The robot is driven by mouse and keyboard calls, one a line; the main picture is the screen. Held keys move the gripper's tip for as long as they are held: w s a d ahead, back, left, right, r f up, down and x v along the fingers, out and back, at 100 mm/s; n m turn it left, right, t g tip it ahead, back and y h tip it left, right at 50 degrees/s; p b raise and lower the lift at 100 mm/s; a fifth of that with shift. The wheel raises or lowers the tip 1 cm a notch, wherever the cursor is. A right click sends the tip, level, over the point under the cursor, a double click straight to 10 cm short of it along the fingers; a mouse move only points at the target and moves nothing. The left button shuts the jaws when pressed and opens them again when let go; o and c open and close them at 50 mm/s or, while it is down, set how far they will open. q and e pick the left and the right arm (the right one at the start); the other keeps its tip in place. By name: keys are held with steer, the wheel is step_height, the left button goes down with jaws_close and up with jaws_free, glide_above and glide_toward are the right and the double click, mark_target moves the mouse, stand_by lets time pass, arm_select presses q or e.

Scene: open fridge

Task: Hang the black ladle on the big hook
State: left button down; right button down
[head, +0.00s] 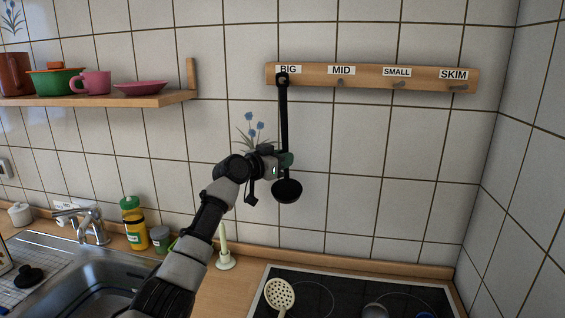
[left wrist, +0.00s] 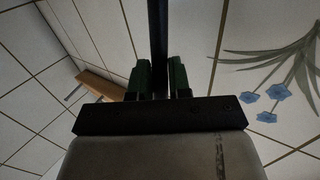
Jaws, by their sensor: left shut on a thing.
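The black ladle (head: 285,130) hangs upright against the tiled wall, bowl (head: 288,190) down. Its top end overlaps the hook under the BIG label (head: 288,69); I cannot tell whether the hook passes through its hole. My left gripper (head: 285,160) is shut on the lower part of the handle, just above the bowl. In the left wrist view the handle (left wrist: 157,40) runs down between the green fingers (left wrist: 158,80). The wooden hook rail (head: 372,78) also carries MID, SMALL and SKIM labels, with bare hooks below them. My right gripper is not in view.
A slotted skimmer (head: 280,294) and another utensil (head: 375,310) lie on the black cooktop (head: 330,285). A candle holder (head: 225,260), bottle (head: 134,225) and sink (head: 90,285) stand left. A shelf (head: 100,99) with pots is upper left. The wall below the rail's right side is clear.

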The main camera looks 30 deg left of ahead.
arm_select(q)
steer(key=shift+w, duration=0.25)
stand_by(0.5)
steer(key=shift+w+a+f+b, duration=0.1)
steer(key=shift+w+b, duration=0.3)
steer(key=shift+s+d+f, duration=0.1)
steer(key=shift+d+f, duration=0.1)
steer(key=shift+d, duration=0.1)
stand_by(0.9)
steer(key=c, duration=1)
jaws_free()
steer(key=shift+s+a, duration=0.1)
steer(key=shift+s, duration=0.05)
steer(key=shift+d+f, duration=0.1)
steer(key=shift+d, duration=0.1)
steer(key=shift+s+a, duration=0.1)
steer(key=shift+s+d+f+v, duration=0.1)
steer(key=shift+d+v, duration=0.15)
steer(key=shift+v, duration=0.95)
steer(key=shift+s+d+f+v, duration=0.1)
steer(key=shift+d+v, duration=0.15)
steer(key=shift+v, duration=0.95)
steer(key=shift+s+d+v, duration=0.1)
steer(key=shift+d+v, duration=0.15)
steer(key=shift+v, duration=0.95)
